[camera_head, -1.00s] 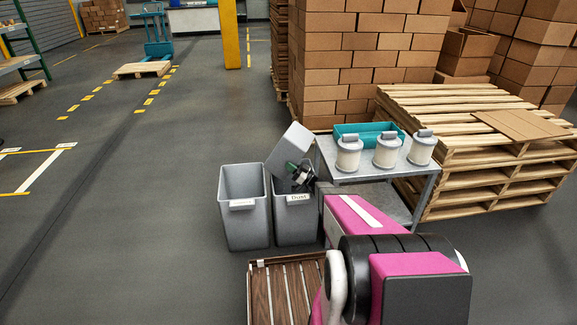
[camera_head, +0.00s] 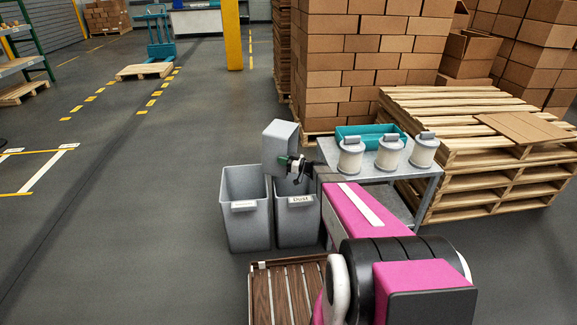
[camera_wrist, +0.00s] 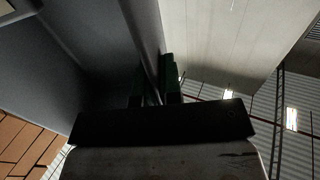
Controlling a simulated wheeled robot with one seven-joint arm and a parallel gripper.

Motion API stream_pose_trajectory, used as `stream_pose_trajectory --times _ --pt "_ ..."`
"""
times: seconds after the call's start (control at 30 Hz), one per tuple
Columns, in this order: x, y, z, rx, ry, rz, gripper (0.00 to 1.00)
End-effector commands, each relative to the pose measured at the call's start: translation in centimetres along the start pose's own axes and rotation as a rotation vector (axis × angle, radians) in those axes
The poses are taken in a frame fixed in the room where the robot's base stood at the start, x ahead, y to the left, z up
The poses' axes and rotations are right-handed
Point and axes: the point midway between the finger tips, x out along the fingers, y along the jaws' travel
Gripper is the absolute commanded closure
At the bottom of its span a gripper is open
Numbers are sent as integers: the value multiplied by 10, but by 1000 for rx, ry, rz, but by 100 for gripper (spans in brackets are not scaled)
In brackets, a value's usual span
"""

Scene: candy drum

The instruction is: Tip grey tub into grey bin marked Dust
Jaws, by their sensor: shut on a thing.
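The grey tub (camera_head: 281,146) is held above the bin marked Dust (camera_head: 298,221), slightly tilted. My gripper (camera_head: 291,162) is at the tub's lower right side and is shut on its wall. In the wrist view the dark fingers (camera_wrist: 155,88) pinch the tub's wall (camera_wrist: 146,38) between them. The Dust bin is grey, upright, with a white label at its front. The inside of the tub and most of the bin's inside are hidden from the head view.
A second grey bin (camera_head: 246,219) with a label stands left of the Dust bin. A metal table (camera_head: 369,172) at right holds white canisters (camera_head: 388,152) and a teal tray (camera_head: 372,133). A wooden slatted surface (camera_head: 287,293) is in front. Open floor lies left.

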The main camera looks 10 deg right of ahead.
Motion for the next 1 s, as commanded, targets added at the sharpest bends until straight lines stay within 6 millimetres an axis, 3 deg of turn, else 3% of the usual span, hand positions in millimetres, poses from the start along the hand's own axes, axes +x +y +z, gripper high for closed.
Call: stream_pose_trajectory --times 0.2,0.63,1.0 --pt "20 -1 -12 -2 -169 -3 100" --pt "26 0 -13 -1 -226 -3 100" --pt "56 0 -11 -3 -532 -2 100"
